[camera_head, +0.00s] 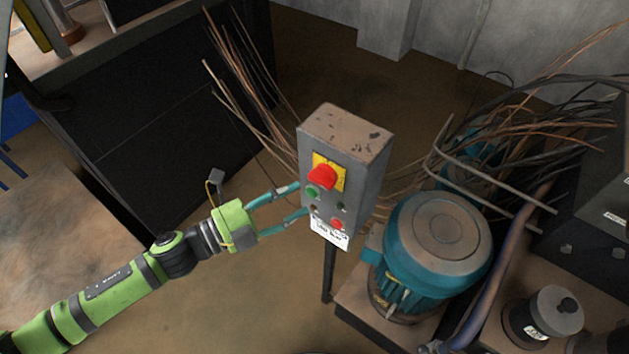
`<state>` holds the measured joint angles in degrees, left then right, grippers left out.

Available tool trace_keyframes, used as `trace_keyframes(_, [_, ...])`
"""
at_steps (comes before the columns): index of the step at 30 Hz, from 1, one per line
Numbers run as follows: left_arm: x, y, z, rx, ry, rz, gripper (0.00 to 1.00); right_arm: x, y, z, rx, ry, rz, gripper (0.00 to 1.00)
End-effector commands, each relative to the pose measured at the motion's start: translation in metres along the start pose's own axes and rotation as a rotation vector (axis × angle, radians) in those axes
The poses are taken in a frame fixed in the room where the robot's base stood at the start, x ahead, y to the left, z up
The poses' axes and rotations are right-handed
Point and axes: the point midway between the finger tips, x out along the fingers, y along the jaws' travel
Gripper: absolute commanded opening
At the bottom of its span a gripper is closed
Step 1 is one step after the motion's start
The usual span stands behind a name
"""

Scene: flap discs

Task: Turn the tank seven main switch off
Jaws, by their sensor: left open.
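A grey control box (352,155) stands on a dark post in the middle of the head view. Its front carries a red rotary switch (322,177) on a yellow plate (341,172), with small green and red buttons below. A white label (329,235) hangs at the lower edge; its writing is too small to read. My left gripper (301,198) is open, its teal fingers pointing right at the box's front left side, below the red switch. Nothing shows between the fingers. Whether the fingertips touch the box, I cannot tell. My right gripper is not in view.
A teal motor (433,250) stands right of the box. Bundles of brown cables (560,115) spread behind it, and more thin rods or wires (243,100) rise behind the box. A large black cabinet (160,140) fills the left back. Brown floor (250,300) is open in front.

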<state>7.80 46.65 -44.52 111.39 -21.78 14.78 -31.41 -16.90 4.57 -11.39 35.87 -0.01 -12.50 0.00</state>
Motion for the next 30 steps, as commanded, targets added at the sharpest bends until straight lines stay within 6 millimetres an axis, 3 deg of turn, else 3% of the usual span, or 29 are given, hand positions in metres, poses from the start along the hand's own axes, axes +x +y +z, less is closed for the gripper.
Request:
trace_keyframes(9, [0.048, -0.004, 0.001, -0.003, -0.003, -0.002, 0.49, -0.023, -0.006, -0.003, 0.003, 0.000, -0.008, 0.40])
trace_keyframes(22, [0.060, 0.000, 0.002, -0.003, -0.004, 0.000, 0.49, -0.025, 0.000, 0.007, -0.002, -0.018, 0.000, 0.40])
trace_keyframes(24, [0.060, 0.000, 0.002, -0.004, -0.004, 0.000, 0.21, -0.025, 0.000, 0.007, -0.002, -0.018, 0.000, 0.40])
trace_keyframes(26, [0.060, 0.000, 0.002, -0.004, -0.005, 0.000, 0.00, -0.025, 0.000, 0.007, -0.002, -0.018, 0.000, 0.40])
trace_keyframes(30, [0.060, 0.000, 0.002, -0.004, -0.005, 0.000, 0.00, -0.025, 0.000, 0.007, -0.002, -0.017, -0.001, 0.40])
